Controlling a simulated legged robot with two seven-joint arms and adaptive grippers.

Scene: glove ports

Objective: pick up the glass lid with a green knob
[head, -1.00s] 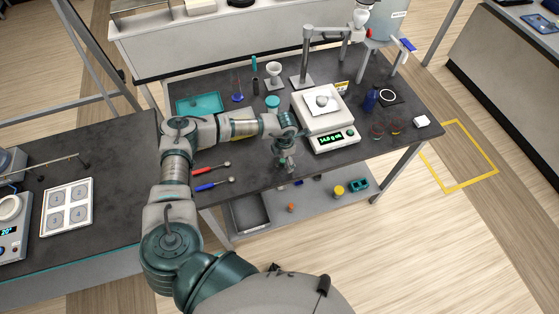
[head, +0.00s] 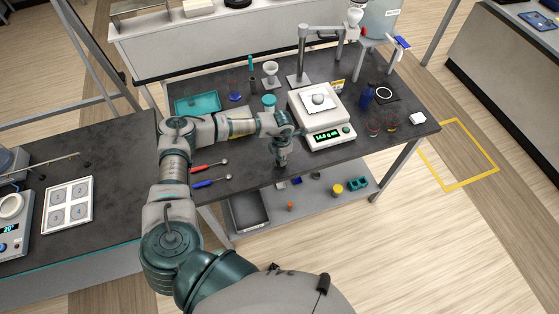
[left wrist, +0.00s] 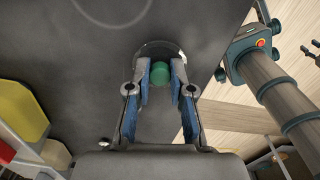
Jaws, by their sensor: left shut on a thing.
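The glass lid (left wrist: 150,48) shows in the left wrist view as a clear, round rim on the dark bench top, close to the bench edge. Its green knob (left wrist: 160,73) stands between my left gripper's blue finger pads. My left gripper (left wrist: 163,80) is shut on the knob. In the head view my left gripper (head: 281,162) points down at the bench's front edge, and the lid cannot be made out there. I cannot tell whether the lid touches the bench. My right gripper is not in view.
A balance (head: 325,137) stands to the right behind the gripper. Red (head: 208,166) and blue-handled (head: 210,183) spoons lie to its left. A teal tray (head: 198,104) is farther back. Two small glass vessels (head: 382,127) stand on the right. The bench's front edge is close.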

